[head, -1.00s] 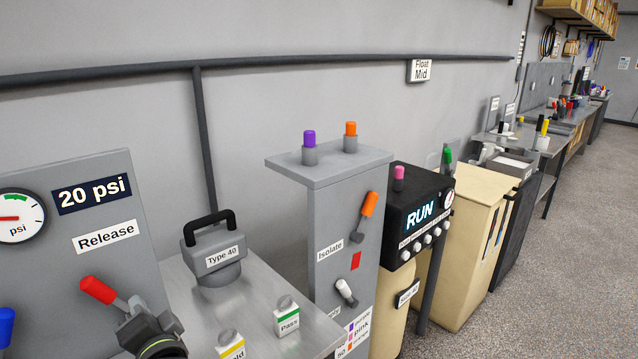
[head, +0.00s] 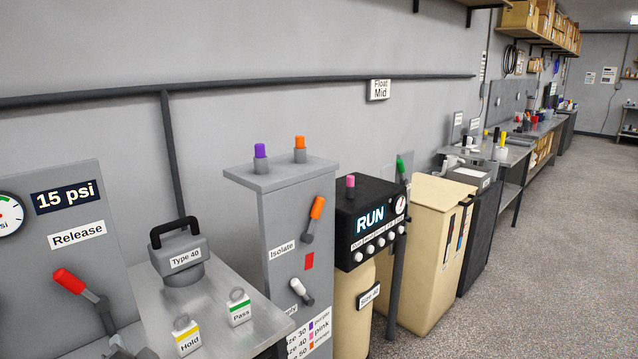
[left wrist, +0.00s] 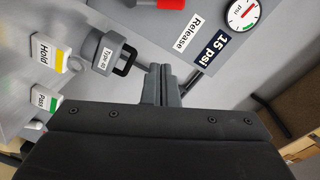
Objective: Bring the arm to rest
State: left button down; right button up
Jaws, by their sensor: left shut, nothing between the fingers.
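My left gripper shows in the left wrist view (left wrist: 162,84) with its two grey fingers closed together and nothing between them. Behind it are the panel with the Release label (left wrist: 188,32), the red lever handle (left wrist: 158,3) and the 15 psi display (left wrist: 214,50). The lever handle leans up and left, apart from the fingers. My right gripper is not in view.
The Type 40 block (head: 183,262) with its black handle stands on the metal bench near the Hold (head: 188,340) and Pass (head: 240,311) tags. To the right are the grey Isolate cabinet (head: 280,205) and the black RUN unit (head: 370,222). Floor is open at far right.

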pick_arm(q)
jog(key=s+d+f+n+g+h, duration=0.2)
jog(key=s+d+f+g+h, duration=0.3)
jog(key=s+f, duration=0.65)
jog(key=s+f+n+g+h, duration=0.25)
jog(key=s+f+h, duration=0.35)
jog(key=s+f, duration=0.6)
notch_tip(320, 180, down, 26)
jog(key=a+g, duration=0.2)
jog(key=s+d+f+g, duration=0.1)
jog(key=s+f, duration=1.3)
jog(key=shift+d+h, duration=0.4)
jog(key=shift+s+f+m, duration=0.1)
jog(key=shift+m, duration=0.15)
